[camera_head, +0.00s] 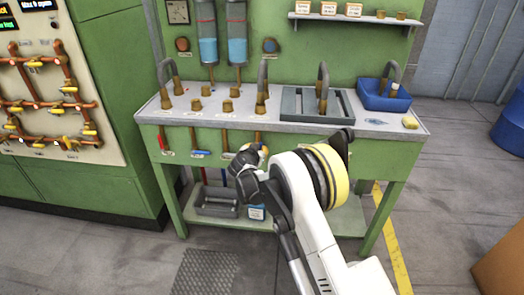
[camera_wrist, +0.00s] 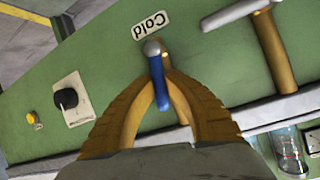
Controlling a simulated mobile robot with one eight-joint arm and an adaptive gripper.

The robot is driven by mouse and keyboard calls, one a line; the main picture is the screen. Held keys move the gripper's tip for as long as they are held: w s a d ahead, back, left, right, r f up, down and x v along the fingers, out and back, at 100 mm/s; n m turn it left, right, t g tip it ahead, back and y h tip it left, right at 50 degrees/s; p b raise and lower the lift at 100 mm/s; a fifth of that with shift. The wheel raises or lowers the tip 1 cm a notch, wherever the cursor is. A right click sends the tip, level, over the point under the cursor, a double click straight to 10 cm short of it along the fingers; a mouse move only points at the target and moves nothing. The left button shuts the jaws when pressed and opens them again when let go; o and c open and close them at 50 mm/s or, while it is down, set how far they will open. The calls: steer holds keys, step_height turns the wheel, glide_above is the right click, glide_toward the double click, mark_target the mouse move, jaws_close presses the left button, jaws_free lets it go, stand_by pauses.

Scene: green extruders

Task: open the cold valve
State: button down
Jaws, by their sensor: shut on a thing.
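In the wrist view, the cold valve's blue handle (camera_wrist: 161,88) with its silver end lies between the tan fingers of my gripper (camera_wrist: 166,72).
Another valve with a silver lever (camera_wrist: 236,14) on a brass pipe is to the right in the wrist view. A black knob (camera_wrist: 66,98) is to the left. In the head view, red (camera_head: 163,142) and blue (camera_head: 200,152) valve handles hang under the counter, left of my wrist.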

steer(key=shift+a+n+h, duration=0.5)
steer(key=shift+n+h, duration=0.1)
steer(key=shift+n, duration=0.1)
steer(key=c, duration=1.4)
jaws_free()
steer(key=shift+a, duration=0.1)
steer(key=shift+s, duration=0.1)
steer(key=v, duration=1.1)
steer(key=shift+s, duration=0.4)
steer(key=shift+a+r, duration=0.1)
steer(key=shift+r, duration=0.05)
